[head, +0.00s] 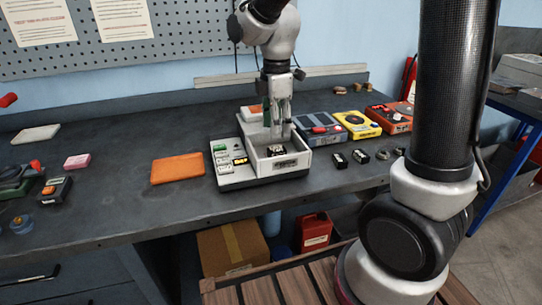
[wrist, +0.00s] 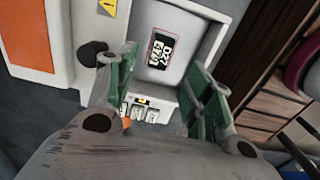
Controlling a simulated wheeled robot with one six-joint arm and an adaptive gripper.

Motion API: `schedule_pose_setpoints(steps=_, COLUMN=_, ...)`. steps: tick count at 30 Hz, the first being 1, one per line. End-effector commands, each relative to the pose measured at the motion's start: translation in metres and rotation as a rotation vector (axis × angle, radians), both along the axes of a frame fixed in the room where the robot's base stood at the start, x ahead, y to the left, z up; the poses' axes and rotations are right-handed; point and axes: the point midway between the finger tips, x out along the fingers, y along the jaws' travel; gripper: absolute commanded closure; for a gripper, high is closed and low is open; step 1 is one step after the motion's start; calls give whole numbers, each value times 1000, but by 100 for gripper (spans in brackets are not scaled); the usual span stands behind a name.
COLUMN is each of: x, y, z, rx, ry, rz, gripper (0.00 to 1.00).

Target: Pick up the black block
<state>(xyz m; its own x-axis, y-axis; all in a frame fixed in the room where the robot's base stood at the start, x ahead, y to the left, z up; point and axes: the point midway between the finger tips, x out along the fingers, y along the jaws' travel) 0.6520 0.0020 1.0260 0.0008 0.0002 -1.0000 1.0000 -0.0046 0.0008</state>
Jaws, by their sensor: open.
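A black block (head: 281,150) with white markings lies in the open compartment of a white fixture (head: 240,178) on the bench. In the wrist view the block (wrist: 159,50) lies flat on the compartment floor, with white lettering on top and a thin red edge. My gripper (head: 281,138) points down over the compartment. In the wrist view my gripper (wrist: 155,75) shows its green-padded fingers spread apart with nothing between them. The block appears beyond the fingertips, apart from them. Two more small dark blocks (head: 340,161) (head: 361,156) stand on the bench right of the fixture.
The compartment walls surround the block. Blue, yellow (head: 358,123) and red-orange devices stand behind right. An orange pad (head: 178,168) lies left of the fixture. Further left are a pink block (head: 77,161) and a dark device (head: 56,190). The bench front between pad and left devices is clear.

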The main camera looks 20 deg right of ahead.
Motion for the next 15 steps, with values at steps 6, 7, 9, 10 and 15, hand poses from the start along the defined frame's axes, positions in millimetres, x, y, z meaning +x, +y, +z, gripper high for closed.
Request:
schedule_pose_setpoints(steps=6, x=-1, y=-1, z=-26, rx=-2, ry=4, rz=8, gripper=48)
schedule_pose_setpoints(steps=7, x=-1, y=-1, z=-30, rx=-1, ry=3, rz=7, gripper=48)
schedule_pose_setpoints(steps=9, x=-1, y=-1, z=-40, rx=-2, ry=4, rz=7, gripper=48)
schedule_pose_setpoints(steps=10, x=-2, y=-2, z=-45, rx=-2, ry=5, rz=6, gripper=48)
schedule_pose_setpoints(steps=15, x=-1, y=-2, z=-70, rx=-2, ry=4, rz=6, gripper=48)
